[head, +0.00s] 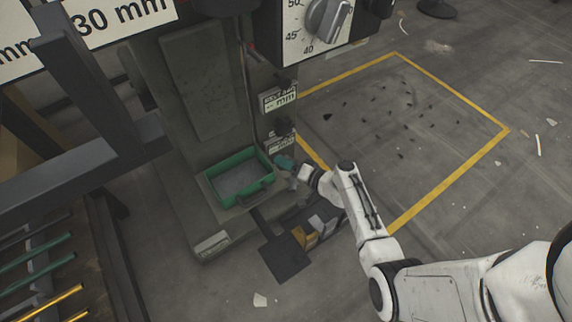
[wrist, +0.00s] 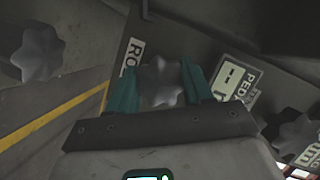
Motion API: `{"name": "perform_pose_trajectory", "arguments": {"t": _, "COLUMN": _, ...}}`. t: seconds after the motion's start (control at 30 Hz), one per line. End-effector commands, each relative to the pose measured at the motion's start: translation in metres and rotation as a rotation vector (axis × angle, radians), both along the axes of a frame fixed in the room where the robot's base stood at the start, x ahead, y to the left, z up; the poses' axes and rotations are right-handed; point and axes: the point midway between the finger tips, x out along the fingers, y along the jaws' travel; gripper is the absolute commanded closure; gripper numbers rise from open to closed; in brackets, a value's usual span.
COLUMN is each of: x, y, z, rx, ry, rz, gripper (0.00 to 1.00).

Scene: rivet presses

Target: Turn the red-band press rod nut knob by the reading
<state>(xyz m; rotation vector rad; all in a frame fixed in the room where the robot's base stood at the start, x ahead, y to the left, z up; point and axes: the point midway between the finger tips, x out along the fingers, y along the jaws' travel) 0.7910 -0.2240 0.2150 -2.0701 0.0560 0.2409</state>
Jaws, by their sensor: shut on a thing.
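In the wrist view a dark grey star-shaped knob (wrist: 160,82) sits between the two teal fingers of my gripper (wrist: 165,88). The fingers are shut on it from both sides. A white label (wrist: 131,57) beginning "RO" is just left of it, partly cut off by a finger. In the head view my gripper (head: 285,162) is low at the right side of the grey press (head: 185,110); the knob cannot be made out there. A red band on this press is not clearly visible.
The wrist view shows two other star knobs, at left (wrist: 38,53) and right (wrist: 296,134), and a "PED" label (wrist: 240,85). A green tray (head: 213,196) is left of my gripper. A dial (head: 327,20) is above. Yellow-lined floor (head: 420,110) at right has scattered debris.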

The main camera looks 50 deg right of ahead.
Motion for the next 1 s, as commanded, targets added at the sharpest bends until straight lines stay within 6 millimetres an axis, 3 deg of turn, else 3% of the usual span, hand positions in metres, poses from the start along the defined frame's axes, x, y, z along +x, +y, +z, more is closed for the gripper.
{"name": "perform_pose_trajectory", "arguments": {"t": 0.5, "x": -0.0001, "y": 0.0000, "z": -0.0014, "rx": 0.457, "ry": -0.129, "rz": -0.001, "gripper": 0.80}}
{"name": "perform_pose_trajectory", "arguments": {"t": 1.0, "x": -0.0002, "y": 0.0008, "z": -0.0014, "rx": 0.696, "ry": -0.197, "rz": 0.000, "gripper": 0.80}}
